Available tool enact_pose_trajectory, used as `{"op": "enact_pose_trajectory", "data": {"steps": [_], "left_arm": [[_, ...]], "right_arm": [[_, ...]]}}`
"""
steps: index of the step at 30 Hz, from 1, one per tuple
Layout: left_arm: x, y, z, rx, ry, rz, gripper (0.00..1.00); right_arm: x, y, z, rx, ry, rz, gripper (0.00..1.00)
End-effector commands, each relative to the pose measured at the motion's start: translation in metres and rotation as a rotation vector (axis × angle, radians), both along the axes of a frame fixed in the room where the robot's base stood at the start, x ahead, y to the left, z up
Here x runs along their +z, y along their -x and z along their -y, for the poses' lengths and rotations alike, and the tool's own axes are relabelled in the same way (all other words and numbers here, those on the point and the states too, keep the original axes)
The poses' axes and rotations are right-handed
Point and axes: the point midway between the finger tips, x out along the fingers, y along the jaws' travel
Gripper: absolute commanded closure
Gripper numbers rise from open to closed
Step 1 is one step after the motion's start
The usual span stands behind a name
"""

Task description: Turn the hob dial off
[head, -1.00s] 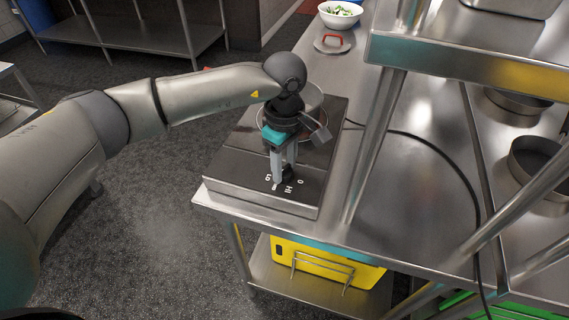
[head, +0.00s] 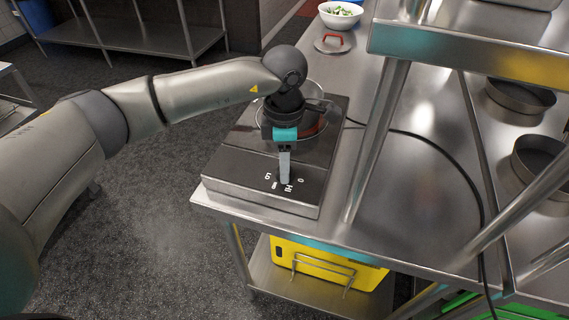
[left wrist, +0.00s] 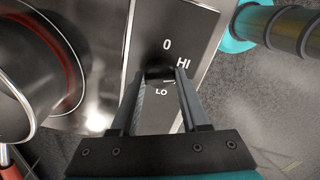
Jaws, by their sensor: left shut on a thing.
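The hob (head: 240,178) is a dark box on the steel counter's near end, with a control panel marked 0, HI and LO. Its black dial (left wrist: 160,73) sits between my left gripper's fingertips in the left wrist view. My left gripper (left wrist: 160,80) is shut on the dial. In the head view the left gripper (head: 285,180) points down at the panel, with its fingers lined up and largely hiding the dial. Which mark the dial points to cannot be told. My right gripper is not in view.
A pot (left wrist: 25,85) stands on the hob's red-glowing ring, close to my left gripper. A steel shelf post (head: 375,145) rises right of the hob. A yellow box (head: 325,265) is below.

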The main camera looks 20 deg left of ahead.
Motion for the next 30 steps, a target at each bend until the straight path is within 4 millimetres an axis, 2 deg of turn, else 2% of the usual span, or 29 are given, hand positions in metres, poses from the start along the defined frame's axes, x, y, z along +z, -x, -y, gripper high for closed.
{"op": "enact_pose_trajectory", "data": {"steps": [30], "left_arm": [[0.0014, -0.0008, -0.0002, 0.952, 0.001, 0.002, 1.0]], "right_arm": [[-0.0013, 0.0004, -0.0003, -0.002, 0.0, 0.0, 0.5]]}}
